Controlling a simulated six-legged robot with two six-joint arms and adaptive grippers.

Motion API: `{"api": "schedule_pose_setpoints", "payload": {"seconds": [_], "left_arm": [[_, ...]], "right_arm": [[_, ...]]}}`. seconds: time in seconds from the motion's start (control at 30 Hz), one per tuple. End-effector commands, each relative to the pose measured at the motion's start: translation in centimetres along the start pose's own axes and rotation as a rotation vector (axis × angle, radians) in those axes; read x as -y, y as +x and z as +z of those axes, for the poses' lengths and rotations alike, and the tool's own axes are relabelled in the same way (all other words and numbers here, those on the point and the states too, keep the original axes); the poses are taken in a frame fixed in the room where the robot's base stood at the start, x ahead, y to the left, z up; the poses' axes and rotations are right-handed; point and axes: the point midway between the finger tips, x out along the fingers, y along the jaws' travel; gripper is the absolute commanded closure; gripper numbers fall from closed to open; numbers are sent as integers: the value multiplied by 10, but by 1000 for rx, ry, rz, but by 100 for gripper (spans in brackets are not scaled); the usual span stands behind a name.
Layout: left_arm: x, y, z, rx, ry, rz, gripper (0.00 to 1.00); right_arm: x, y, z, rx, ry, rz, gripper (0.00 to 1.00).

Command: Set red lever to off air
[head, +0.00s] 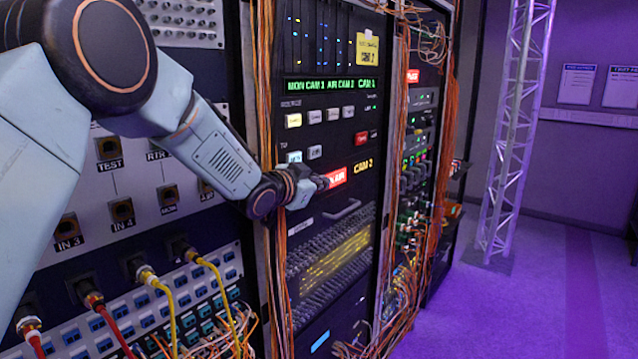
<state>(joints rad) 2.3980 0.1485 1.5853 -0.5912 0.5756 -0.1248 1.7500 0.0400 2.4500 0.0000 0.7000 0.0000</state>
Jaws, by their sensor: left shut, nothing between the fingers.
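A red lit sign (338,177) with white letters ending in "AIR" is on the black panel of the middle rack, its left end covered by my left gripper. My left gripper (319,184) is shut, its tips at or just in front of the sign's left edge; I cannot tell whether they touch the panel. No red lever can be clearly made out in the head view; it may be hidden behind the gripper. A smaller red button (361,137) is above and right of the sign. My right gripper is not in view.
Orange cable bundles (266,100) hang beside the middle rack. A patch panel (120,185) with red and yellow cables is on the left. A second rack (420,130) stands further right. A metal truss (515,130) stands on open purple floor (540,300).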

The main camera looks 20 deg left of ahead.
Motion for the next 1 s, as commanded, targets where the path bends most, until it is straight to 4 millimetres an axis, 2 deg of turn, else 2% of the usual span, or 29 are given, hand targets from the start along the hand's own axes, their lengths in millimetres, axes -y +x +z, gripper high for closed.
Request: {"api": "schedule_pose_setpoints", "payload": {"seconds": [0.67,0.87,1.0], "left_arm": [[-9,2,7,2,-1,1,100],[-15,3,13,2,0,1,100],[-21,5,20,2,84,-20,100]], "right_arm": [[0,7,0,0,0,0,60],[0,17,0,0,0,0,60],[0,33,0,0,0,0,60]]}}
